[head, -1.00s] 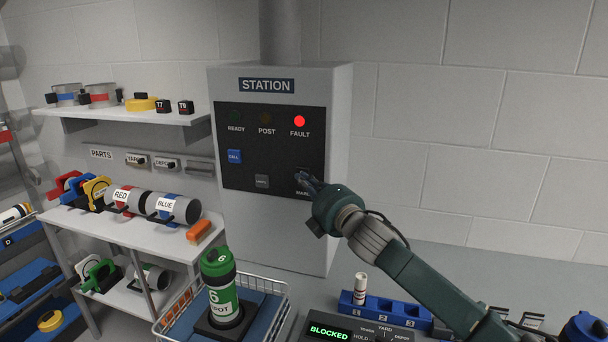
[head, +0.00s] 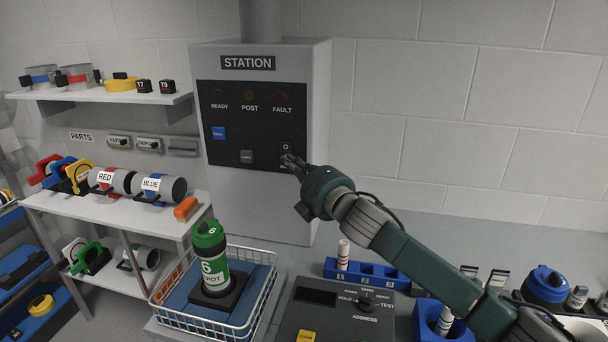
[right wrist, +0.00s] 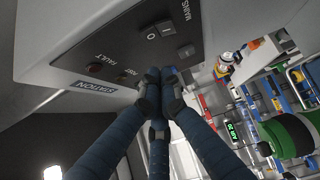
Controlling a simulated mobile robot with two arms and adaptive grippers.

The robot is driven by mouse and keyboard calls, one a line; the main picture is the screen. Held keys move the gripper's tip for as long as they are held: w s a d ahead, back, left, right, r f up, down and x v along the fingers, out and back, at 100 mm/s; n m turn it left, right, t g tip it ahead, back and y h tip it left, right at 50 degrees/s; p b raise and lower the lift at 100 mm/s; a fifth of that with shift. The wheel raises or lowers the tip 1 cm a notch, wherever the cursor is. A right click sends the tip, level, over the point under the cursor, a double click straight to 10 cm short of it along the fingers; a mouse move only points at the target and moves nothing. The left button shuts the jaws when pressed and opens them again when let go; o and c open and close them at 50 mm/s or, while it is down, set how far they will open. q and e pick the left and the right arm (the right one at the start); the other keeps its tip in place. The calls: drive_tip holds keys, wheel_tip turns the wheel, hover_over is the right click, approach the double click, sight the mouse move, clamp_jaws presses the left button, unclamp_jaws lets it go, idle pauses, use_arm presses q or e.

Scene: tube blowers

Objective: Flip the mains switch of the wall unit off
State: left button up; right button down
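The grey wall unit labelled STATION (head: 225,205) has a black panel (head: 262,123) with the mains switch (head: 286,147) at its lower right. In the right wrist view the mains switch (right wrist: 160,29) shows as a dark rocker with a mark on each side, beside the word MAINS. My right gripper (head: 290,162) is just below the switch in the head view and partly covers its label. In the right wrist view its blue fingers (right wrist: 160,76) are drawn together and empty, a little apart from the switch. My left gripper is not in view.
A blue button (head: 219,133) and a grey button (head: 247,157) are on the panel. Below stand a wire basket (head: 262,305) with a green canister (head: 210,255) and a console with a blank display (head: 315,297). A parts shelf (head: 150,225) is at left.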

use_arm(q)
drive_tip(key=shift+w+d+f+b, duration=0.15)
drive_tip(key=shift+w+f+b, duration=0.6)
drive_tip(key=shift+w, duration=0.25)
use_arm(e)
drive_tip(key=v, duration=0.6)
drive_tip(key=shift+s+r, duration=0.3)
drive_tip(key=shift+r, duration=0.15)
drive_tip(key=shift+d, duration=0.1)
